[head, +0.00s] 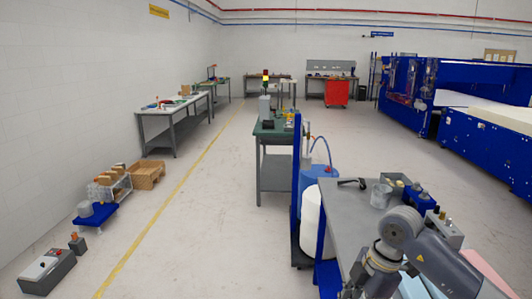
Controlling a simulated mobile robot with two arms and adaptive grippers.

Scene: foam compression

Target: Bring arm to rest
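My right arm comes in from the lower right, over the near part of a grey-topped workbench (338,212). Its grey links bend down toward the bottom edge of the head view. The dark end of the arm, with my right gripper (364,284), is partly cut off at the bottom edge, and its fingers cannot be made out. I see nothing clearly held there. My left arm and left gripper are not in view.
The workbench carries a dark hand tool (352,183), a grey cup (381,196) and blue-topped containers (418,198). Pink and light-blue sheets lie near the arm. A blue post (296,180) stands at the bench's left.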

